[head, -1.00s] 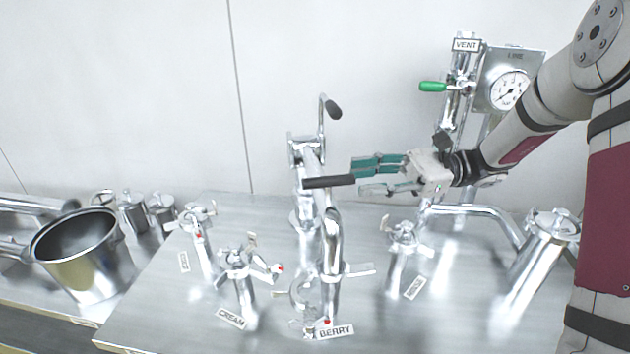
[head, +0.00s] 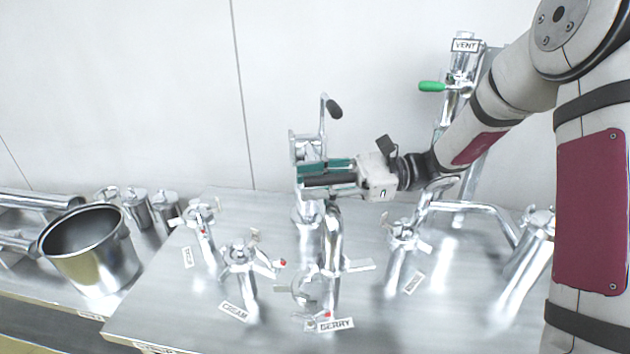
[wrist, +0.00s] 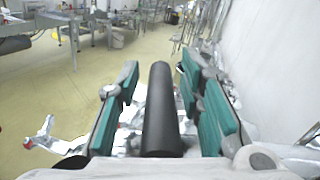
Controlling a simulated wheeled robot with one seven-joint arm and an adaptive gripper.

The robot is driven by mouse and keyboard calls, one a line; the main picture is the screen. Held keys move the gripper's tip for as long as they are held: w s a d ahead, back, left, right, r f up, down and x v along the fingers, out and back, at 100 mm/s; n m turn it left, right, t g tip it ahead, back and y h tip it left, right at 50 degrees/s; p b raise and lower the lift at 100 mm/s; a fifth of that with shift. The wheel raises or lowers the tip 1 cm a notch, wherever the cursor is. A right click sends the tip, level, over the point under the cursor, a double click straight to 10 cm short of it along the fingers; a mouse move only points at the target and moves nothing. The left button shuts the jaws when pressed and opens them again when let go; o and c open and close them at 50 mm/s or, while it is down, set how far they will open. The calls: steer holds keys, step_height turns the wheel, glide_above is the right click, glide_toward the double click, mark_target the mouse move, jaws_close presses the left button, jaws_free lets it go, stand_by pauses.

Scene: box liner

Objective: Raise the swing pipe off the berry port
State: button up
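The swing pipe (head: 333,235) is a shiny bent tube on the central post, coming down at the berry port beside the BERRY label (head: 337,325). Whether its end is seated there is hard to tell. A black handle (head: 328,181) sticks out sideways near the pipe's top. My gripper (head: 312,178) is at this handle, its green-padded fingers on either side. In the wrist view the handle (wrist: 161,112) lies between the open fingers (wrist: 162,105), with a gap on both sides, wider at the left.
Another black-tipped lever (head: 333,108) rises just above my gripper. The CREAM port (head: 240,265) and a further capped port (head: 402,242) flank the pipe. A steel pot (head: 88,255) stands at left. The green-handled vent valve (head: 432,87) is behind my arm. The wall is close behind.

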jaws_close()
steer(key=w+r+m+p, duration=0.2)
steer(key=w+r+p, duration=0.1)
steer(key=r, duration=0.5)
steer(key=shift+w+a+r+m, duration=0.2)
steer(key=shift+w+r+m, duration=0.1)
steer(key=shift+o, duration=1.3)
jaws_free()
steer(key=shift+f, duration=0.1)
steer(key=shift+d, duration=0.15)
steer(key=w+d, duration=0.1)
steer(key=d, duration=1)
steer(key=shift+w+d, duration=0.25)
steer(key=shift+d, duration=0.1)
